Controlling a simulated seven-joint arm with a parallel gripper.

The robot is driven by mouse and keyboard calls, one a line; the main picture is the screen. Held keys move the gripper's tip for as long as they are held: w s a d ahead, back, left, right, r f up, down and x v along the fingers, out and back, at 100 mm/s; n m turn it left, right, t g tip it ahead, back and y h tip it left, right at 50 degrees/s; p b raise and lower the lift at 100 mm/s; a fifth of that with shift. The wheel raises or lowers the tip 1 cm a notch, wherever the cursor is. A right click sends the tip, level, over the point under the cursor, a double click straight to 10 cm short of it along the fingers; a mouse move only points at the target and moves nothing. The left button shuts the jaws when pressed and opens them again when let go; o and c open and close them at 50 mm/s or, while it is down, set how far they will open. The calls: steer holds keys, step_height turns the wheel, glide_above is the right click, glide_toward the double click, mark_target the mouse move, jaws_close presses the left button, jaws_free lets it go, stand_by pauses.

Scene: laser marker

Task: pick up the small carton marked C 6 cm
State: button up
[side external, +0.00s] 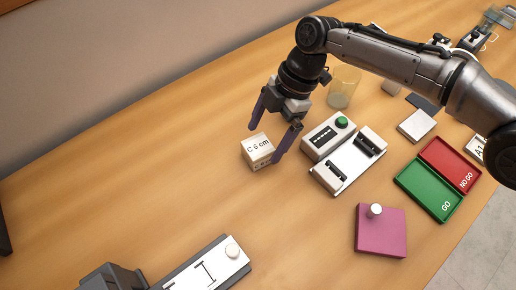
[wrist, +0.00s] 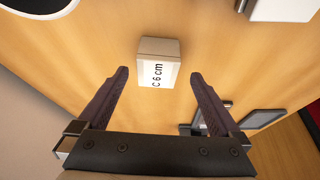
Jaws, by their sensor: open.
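The small carton marked C 6 cm (side external: 258,150) is a pale box standing on the wooden table. It also shows in the wrist view (wrist: 158,62), upper middle, with its lettering facing the camera. My gripper (side external: 273,142) is open, with its two dark purple fingers pointing down close to the carton. In the side view one finger is at the carton's upper left and the other at its right side. In the wrist view the carton lies ahead of and between the fingertips (wrist: 160,75). I cannot tell whether a finger touches it.
A white device with a green button (side external: 341,122) and a clamp fixture (side external: 348,162) stand just right of the carton. The table left of the carton is clear.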

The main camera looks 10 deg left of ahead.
mark_target(260, 145)
steer(key=x, duration=0.4)
steer(key=shift+a+f, duration=0.25)
steer(key=c, duration=1.4)
